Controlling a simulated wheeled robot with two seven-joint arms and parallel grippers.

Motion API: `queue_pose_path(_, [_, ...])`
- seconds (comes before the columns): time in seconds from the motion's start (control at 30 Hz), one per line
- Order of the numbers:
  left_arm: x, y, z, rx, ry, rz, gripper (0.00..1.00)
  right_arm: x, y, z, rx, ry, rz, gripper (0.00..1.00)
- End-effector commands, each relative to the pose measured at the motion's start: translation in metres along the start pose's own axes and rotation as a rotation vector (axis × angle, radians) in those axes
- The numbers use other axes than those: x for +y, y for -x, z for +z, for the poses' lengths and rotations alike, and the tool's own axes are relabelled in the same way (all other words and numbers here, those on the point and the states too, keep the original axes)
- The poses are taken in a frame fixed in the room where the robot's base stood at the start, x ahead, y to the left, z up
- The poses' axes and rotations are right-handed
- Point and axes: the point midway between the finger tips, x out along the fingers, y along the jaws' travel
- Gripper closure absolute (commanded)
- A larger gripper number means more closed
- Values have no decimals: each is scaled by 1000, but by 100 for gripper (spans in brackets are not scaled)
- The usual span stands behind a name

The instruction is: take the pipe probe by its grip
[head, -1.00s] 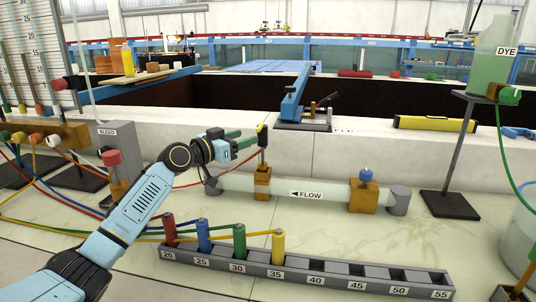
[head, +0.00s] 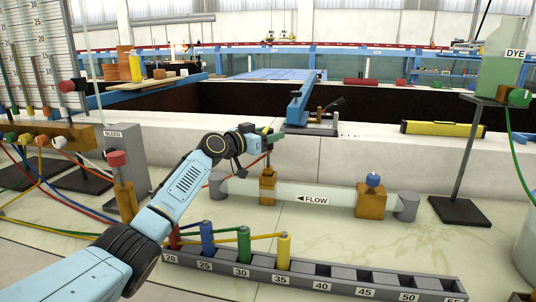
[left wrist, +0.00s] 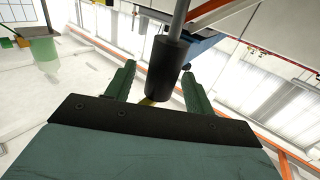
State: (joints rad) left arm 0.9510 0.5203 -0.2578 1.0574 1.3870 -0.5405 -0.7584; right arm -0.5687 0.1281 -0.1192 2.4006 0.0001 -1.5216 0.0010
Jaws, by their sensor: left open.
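The pipe probe's black cylindrical grip (left wrist: 168,68) shows in the left wrist view, with a grey rod running up from it and a bit of yellow at its near end. My left gripper (left wrist: 158,72) is open, with one green finger on each side of the grip. A gap shows on the left; the right finger looks closer, and I cannot tell if it touches. In the head view my left gripper (head: 266,136) is at the probe's top, above the brass block (head: 267,187) on the clear pipe, and hides most of the grip.
The clear pipe (head: 250,188) marked FLOW lies on the bench. In front is a grey numbered rack (head: 340,272) with red, blue, green and yellow plugs and their tubes. The bleed block (head: 124,160) stands at left, the dye stand (head: 459,211) at right.

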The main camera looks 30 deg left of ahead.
Motion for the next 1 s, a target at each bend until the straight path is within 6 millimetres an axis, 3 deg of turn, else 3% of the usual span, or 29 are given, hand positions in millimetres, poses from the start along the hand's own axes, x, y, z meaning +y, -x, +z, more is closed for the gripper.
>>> queue_pose_path(0.1, [0, 0, 0, 0, 0, 0, 46, 0, 0, 0, 0, 0, 0, 44])
queue_pose_path(0.5, [0, 0, 0, -1, 1, 0, 99, 0, 0, 0, 0, 0, 0, 44])
queue_pose_path(1.0, [0, 1, -9, 2, 1, 0, 100, 0, -1, -1, 1, 0, 0, 44])
